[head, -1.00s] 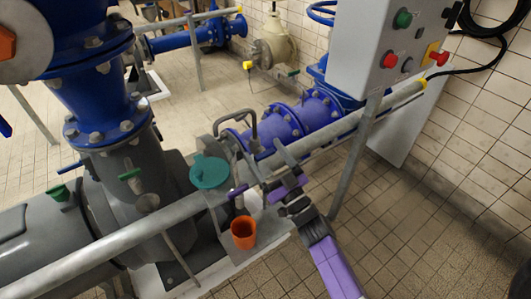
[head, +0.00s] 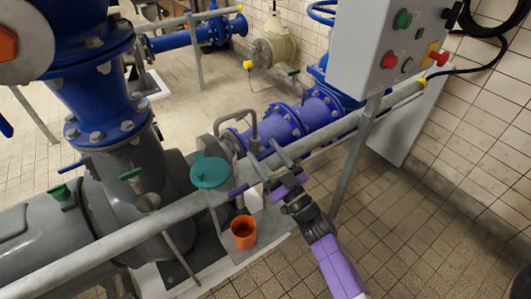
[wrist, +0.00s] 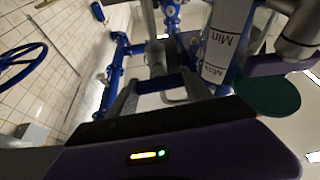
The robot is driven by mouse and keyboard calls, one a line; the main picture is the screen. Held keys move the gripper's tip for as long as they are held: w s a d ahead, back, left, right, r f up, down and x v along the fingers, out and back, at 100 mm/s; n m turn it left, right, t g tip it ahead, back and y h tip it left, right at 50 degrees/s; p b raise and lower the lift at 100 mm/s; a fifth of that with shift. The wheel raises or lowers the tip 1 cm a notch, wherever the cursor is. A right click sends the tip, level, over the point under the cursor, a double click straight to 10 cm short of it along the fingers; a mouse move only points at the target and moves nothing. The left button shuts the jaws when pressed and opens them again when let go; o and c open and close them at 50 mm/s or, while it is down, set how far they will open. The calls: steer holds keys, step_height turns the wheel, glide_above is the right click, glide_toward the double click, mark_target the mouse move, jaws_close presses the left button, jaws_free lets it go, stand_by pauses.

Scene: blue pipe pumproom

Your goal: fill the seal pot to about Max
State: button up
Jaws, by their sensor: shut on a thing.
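The seal pot shows in the wrist view as a pale cylinder (wrist: 228,38) with upside-down Min and Max marks. I cannot make out a liquid level. A round teal lid (head: 210,172) sits at the pot's top in the head view, and it also shows beside the Max end in the wrist view (wrist: 268,95). My gripper (head: 266,165) is just right of the pot, by the grey rail. Its two grey fingers stand apart, with a dark bar-like thing (wrist: 163,84) between them. The gripper is shut on it, but what it belongs to is unclear.
An orange cup (head: 243,232) stands on a grey plate below the pot. A grey rail (head: 180,214) crosses in front of the pump. A grey control box (head: 385,50) with buttons stands at right. Blue flanged pipe (head: 285,125) runs behind. The tiled floor at lower right is clear.

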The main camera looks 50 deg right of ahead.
steer(key=n+y+p, duration=0.1)
steer(key=n, duration=0.2)
steer(key=n+y, duration=0.2)
steer(key=n, duration=0.1)
steer(key=shift+r+p, duration=0.1)
steer(key=shift+p, duration=0.25)
steer(key=n+y+p, duration=0.1)
steer(key=n, duration=0.1)
steer(key=n+y, duration=0.1)
steer(key=n, duration=0.2)
steer(key=shift+a+g+p, duration=0.1)
steer(key=shift+g+p, duration=0.2)
steer(key=shift+p, duration=0.05)
steer(key=n+p, duration=0.1)
steer(key=n, duration=0.1)
steer(key=n+g+y, duration=0.1)
steer(key=n, duration=0.1)
steer(key=n+y+p, duration=0.1)
steer(key=n, duration=0.1)
steer(key=shift+f+g+p, duration=0.25)
steer(key=shift+g+p, duration=0.05)
steer(key=shift+g, duration=0.1)
steer(key=o, duration=1.4)
steer(key=shift+c, duration=0.2)
steer(key=shift+s, duration=0.1)
steer(key=s+b, duration=0.1)
steer(key=s, duration=0.6)
steer(key=shift+s+d+f, duration=0.25)
steer(key=shift+d+f, duration=0.1)
steer(key=shift+f, duration=0.1)
